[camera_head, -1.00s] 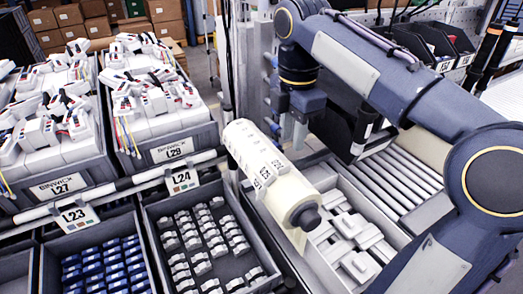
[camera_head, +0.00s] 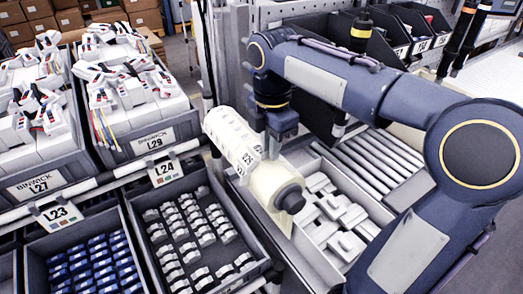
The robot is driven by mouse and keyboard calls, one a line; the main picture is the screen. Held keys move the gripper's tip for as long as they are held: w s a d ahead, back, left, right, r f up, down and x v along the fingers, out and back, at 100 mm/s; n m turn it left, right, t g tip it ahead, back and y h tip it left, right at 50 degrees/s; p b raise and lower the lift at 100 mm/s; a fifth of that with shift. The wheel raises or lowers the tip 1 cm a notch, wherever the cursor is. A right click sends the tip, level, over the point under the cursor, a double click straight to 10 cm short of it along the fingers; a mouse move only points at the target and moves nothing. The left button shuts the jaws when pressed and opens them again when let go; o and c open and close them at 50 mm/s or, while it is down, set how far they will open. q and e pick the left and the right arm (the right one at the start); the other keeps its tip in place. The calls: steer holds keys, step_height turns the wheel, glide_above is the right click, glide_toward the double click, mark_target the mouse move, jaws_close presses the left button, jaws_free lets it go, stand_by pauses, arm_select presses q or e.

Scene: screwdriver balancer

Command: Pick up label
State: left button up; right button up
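A cream-white roll of printed labels (camera_head: 222,128) lies on a slant in the middle of the head view, with a dark round knob (camera_head: 290,198) at its near end. Small printed labels, one reading L29, show on its upper side. My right gripper (camera_head: 271,154) points down close over the roll, by the printed labels. Its fingertips overlap the roll in the picture. I cannot tell whether they touch it or how far apart they are. My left gripper is not in view.
Grey bins of white parts (camera_head: 205,222) and blue parts (camera_head: 88,265) stand at the lower left. Fuller bins stand behind them, beyond a white rail (camera_head: 105,187). A tray of white parts (camera_head: 345,243) and rollers (camera_head: 385,160) lie right of the roll.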

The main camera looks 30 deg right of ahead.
jaws_close()
steer(key=shift+r, duration=0.1)
steer(key=shift+r, duration=0.3)
step_height(320, 180, up, 2)
steer(key=shift+r, duration=0.1)
steer(key=s+a+r, duration=0.9)
steer(key=s+r, duration=0.1)
steer(key=shift+s+a+b, duration=0.2)
steer(key=shift+a+b, duration=0.05)
steer(key=shift+b, duration=0.1)
